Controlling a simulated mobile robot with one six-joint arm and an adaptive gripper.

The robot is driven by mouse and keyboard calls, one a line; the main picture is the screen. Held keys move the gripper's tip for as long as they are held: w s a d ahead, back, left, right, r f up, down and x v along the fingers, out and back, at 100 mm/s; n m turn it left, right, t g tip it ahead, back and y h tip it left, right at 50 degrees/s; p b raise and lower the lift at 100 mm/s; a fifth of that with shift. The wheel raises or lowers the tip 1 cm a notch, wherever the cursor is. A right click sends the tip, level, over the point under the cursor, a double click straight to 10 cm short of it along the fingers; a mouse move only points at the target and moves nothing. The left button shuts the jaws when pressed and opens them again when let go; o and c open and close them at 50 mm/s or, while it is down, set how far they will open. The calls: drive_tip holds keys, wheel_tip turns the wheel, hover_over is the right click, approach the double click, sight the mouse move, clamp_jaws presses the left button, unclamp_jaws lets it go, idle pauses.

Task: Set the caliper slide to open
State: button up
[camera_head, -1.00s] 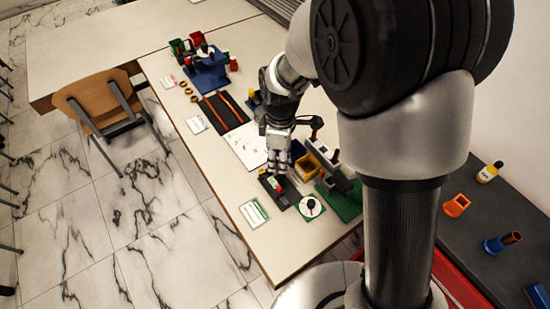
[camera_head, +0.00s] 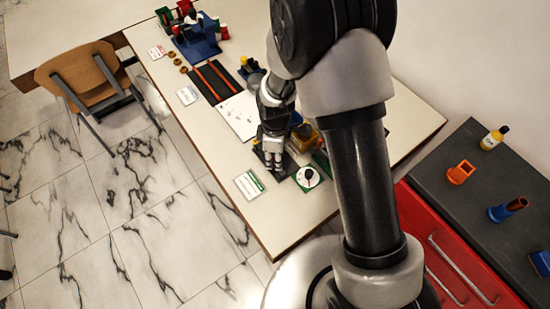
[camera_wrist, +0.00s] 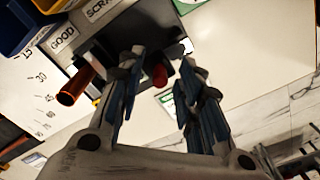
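The caliper's dark base (camera_head: 287,171) lies on the table beneath my gripper (camera_head: 274,162), which hides most of it in the head view. In the wrist view a dark grey body (camera_wrist: 125,35), apparently the caliper, lies beyond the fingers. A small red knob (camera_wrist: 160,76) shows between the two fingers of my gripper (camera_wrist: 158,88). The fingers are spread, with a gap on both sides of the knob. I cannot tell whether either finger touches it. A copper-red cylinder (camera_wrist: 74,90) is just left of the left finger. The slide's position cannot be read.
A dial on a green plate (camera_head: 308,178) is close to the right of my gripper. A white-green card (camera_head: 249,184) lies to the left. Bins labelled GOOD and SCRAP are behind, including a yellow bin (camera_head: 304,137). A white sheet (camera_head: 238,115) lies farther back.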

drive_tip(key=shift+f, duration=0.25)
drive_tip(key=shift+c, duration=0.6)
clamp_jaws()
